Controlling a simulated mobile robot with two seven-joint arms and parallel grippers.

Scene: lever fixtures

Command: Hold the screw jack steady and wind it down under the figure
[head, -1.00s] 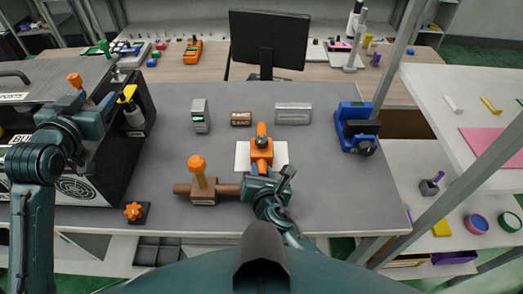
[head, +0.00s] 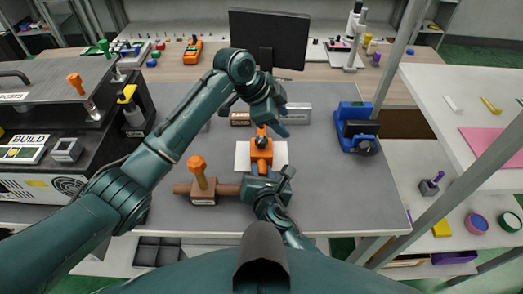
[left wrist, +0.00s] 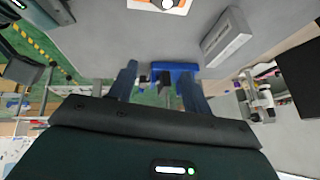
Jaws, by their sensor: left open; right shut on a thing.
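The orange screw jack (head: 261,153) stands on a white sheet (head: 281,158) at the middle of the bench, with a dark round part on top and an orange bar pointing away. Its top edge and the sheet also show in the left wrist view (left wrist: 160,4). My right gripper (head: 264,178) is shut on the jack's near side. My left gripper (head: 276,125) is open above and just behind the jack, partly covering the bar; its empty fingers show in the left wrist view (left wrist: 160,88). I cannot make out a readable figure.
A brown plaque (head: 240,119) and a grey block (head: 298,113) stand behind the jack. A blue vise (head: 354,122) is at right. A brown fixture with an orange-topped lever (head: 202,188) is near left. My left arm crosses the bench's left side; the right front is clear.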

